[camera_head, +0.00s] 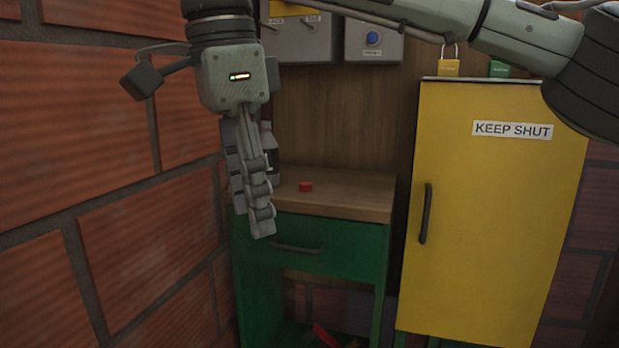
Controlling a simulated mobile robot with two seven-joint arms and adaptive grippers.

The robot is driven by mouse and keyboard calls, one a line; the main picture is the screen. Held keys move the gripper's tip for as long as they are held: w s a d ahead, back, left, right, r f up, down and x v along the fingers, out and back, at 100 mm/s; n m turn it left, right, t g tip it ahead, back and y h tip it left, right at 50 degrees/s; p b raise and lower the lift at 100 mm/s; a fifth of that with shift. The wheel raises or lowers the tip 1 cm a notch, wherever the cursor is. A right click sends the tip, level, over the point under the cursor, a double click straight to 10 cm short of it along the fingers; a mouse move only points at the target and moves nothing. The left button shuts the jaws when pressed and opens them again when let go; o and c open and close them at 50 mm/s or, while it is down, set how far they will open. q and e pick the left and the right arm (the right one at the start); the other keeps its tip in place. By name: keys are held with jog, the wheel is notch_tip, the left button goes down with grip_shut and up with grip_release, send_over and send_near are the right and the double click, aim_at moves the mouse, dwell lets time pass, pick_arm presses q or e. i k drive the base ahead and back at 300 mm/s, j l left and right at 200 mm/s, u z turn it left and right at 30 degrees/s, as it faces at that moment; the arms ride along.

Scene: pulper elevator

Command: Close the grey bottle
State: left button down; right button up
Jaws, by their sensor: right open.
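A grey bottle (267,138) with a dark lower part stands upright at the back left of the wooden worktop. My right gripper hides much of it, and I cannot make out its mouth clearly. A small red piece (305,186), which may be a cap, lies on the worktop (350,194) to the right of the bottle. My right gripper (252,212) points down in front of the bottle, its fingers open and seen nearly edge-on, with nothing visible in them. I cannot tell whether it touches the bottle. My left gripper is not in view.
A green drawer (345,248) with a dark handle is under the worktop. Grey control boxes (373,40) hang behind. A brick wall (100,200) is close on the left.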

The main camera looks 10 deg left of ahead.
aim_at(270, 148)
jog(key=i, duration=1.1)
